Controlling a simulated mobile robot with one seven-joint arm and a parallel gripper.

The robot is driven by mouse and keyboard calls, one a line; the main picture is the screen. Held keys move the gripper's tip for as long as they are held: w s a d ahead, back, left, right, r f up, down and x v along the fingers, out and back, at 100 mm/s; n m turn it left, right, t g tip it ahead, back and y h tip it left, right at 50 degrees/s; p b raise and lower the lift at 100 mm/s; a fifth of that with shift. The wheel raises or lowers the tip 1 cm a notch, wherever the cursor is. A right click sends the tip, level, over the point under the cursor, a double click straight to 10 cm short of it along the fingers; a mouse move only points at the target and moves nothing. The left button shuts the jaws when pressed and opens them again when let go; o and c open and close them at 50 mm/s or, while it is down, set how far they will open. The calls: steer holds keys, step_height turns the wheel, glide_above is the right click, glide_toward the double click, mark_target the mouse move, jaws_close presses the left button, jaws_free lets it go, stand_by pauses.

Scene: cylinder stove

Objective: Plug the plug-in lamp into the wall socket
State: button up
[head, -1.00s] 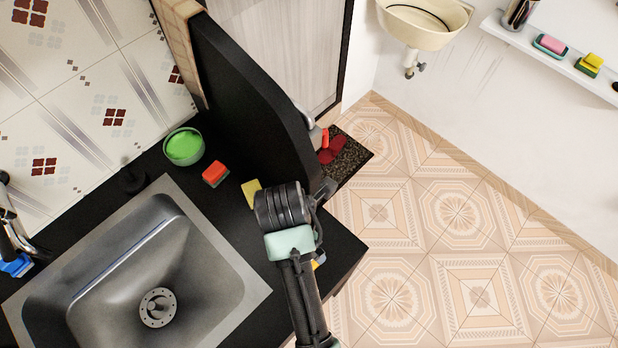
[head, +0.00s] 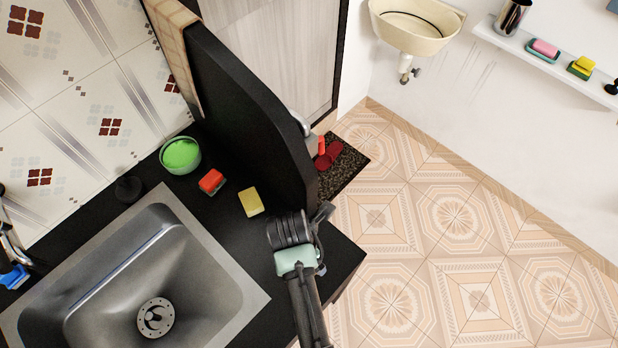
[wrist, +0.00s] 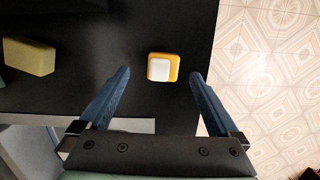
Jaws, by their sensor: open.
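A small square yellow-orange piece with a white face, likely the plug-in lamp (wrist: 163,67), lies on the black counter near its edge in the wrist view. My gripper (wrist: 160,76) is open, with one blue finger on each side of the piece's line. The piece appears just ahead of and between the fingertips, not held; I cannot tell the height gap. In the head view my gripper (head: 322,213) is over the counter's right end, and the arm hides the piece. I cannot make out a wall socket in either view.
A yellow sponge (head: 250,202), a red-orange sponge (head: 211,181) and a green bowl (head: 181,154) stand on the black counter (head: 226,232). A steel sink (head: 103,262) is at left. A tall black panel (head: 235,85) rises behind my gripper. Tiled floor (head: 450,240) is open at right.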

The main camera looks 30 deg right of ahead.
steer(key=f, duration=0.4)
steer(key=shift+s+d, duration=0.1)
steer(key=shift+s, duration=0.2)
steer(key=shift+w+d+f, duration=0.1)
steer(key=shift+f, duration=0.5)
steer(key=c, duration=1.4)
